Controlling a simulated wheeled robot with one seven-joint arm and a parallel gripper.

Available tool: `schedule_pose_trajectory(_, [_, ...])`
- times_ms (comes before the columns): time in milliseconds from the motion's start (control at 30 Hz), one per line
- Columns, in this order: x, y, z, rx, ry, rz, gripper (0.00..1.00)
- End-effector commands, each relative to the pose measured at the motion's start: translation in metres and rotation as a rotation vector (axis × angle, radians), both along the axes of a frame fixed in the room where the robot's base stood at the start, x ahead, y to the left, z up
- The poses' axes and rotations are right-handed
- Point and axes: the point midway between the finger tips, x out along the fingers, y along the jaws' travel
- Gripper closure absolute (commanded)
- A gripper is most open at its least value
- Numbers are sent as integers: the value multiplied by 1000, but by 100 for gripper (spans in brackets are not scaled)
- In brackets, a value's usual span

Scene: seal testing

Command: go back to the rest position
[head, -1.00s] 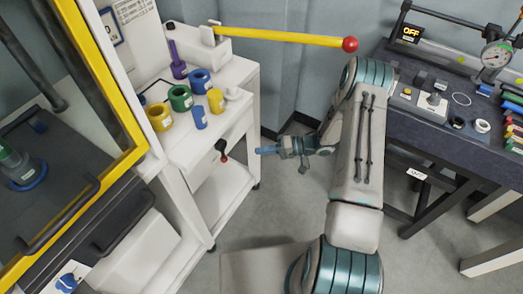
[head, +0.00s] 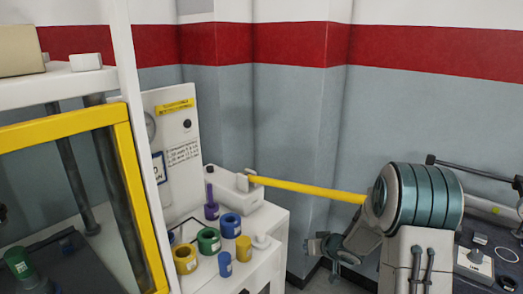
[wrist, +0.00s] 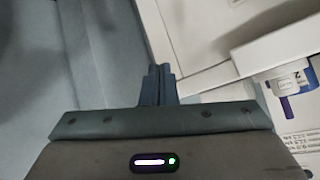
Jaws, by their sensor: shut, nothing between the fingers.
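My gripper (head: 318,246) is beside the right side of the white cart, below the yellow lever, in the head view. In the wrist view its two fingers (wrist: 158,86) are together with nothing between them. My arm reaches in from the lower right, and the lower part of it is out of the picture.
The white cart (head: 262,246) holds a purple piece (head: 211,207), blue, green and yellow rings, and a white press (head: 235,192) with a yellow lever (head: 310,189). A yellow-framed enclosure (head: 128,165) stands left. A dark bench (head: 508,280) stands right.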

Motion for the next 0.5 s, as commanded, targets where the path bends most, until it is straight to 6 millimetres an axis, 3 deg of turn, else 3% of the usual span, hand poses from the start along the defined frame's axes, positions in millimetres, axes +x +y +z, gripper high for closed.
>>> schedule_pose_trajectory(33, [-2,-6,19,-57,-16,-36,100])
schedule_pose_trajectory(267, [-39,-37,85,-283,1,-212,100])
schedule_pose_trajectory(500, [-115,-52,134,-412,121,-341,100])
